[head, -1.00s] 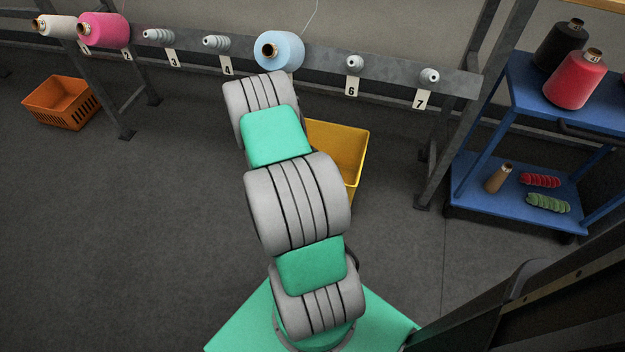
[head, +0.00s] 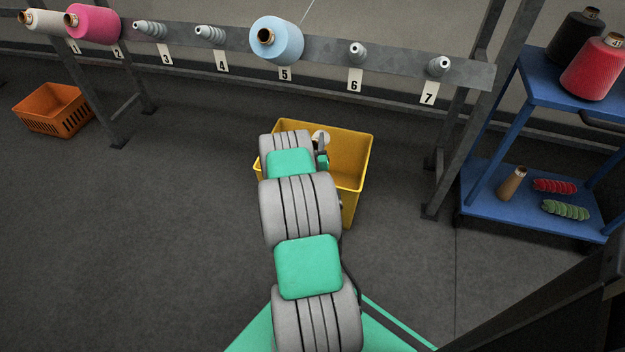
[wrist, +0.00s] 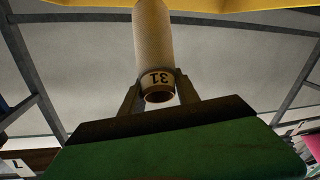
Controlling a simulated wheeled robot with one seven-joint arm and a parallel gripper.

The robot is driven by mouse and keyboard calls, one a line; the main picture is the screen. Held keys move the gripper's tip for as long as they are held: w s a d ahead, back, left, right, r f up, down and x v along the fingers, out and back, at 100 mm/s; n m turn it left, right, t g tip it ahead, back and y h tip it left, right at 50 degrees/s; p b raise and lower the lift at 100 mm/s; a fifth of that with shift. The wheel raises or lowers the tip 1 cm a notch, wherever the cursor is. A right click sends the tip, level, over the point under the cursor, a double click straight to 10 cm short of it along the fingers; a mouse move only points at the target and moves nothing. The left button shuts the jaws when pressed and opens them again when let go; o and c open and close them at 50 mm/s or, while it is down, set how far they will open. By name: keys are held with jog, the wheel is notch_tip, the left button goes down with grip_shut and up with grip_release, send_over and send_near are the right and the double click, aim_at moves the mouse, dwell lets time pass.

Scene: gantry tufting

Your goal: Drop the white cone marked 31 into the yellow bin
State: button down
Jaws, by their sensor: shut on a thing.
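The white cone marked 31 (wrist: 153,40) fills the top middle of the wrist view. Its label reads upside down there, beside a brown open tube end. My gripper (wrist: 158,90) is shut on it, one finger on each side near the labelled end. The yellow bin (head: 352,155) stands on the floor below the rail in the head view. The end of the cone also shows in the head view (head: 321,136), in front of the bin's interior, with my arm hiding the bin's left part. A yellow strip of the bin (wrist: 240,8) crosses the wrist view's top edge.
A rail (head: 325,62) with numbered pegs runs behind the bin; a blue cone (head: 280,42) sits at 5. An orange crate (head: 52,110) stands far left. A blue cart (head: 535,205) with cones stands right. Floor left of my arm is clear.

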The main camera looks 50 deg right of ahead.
jog(key=shift+f, duration=0.1)
jog(key=c, duration=0.8)
grip_release()
jog(key=shift+a, duration=0.1)
jog(key=v, duration=0.7)
jog(key=shift+s+a+p, duration=0.25)
jog(key=shift+p, duration=0.15)
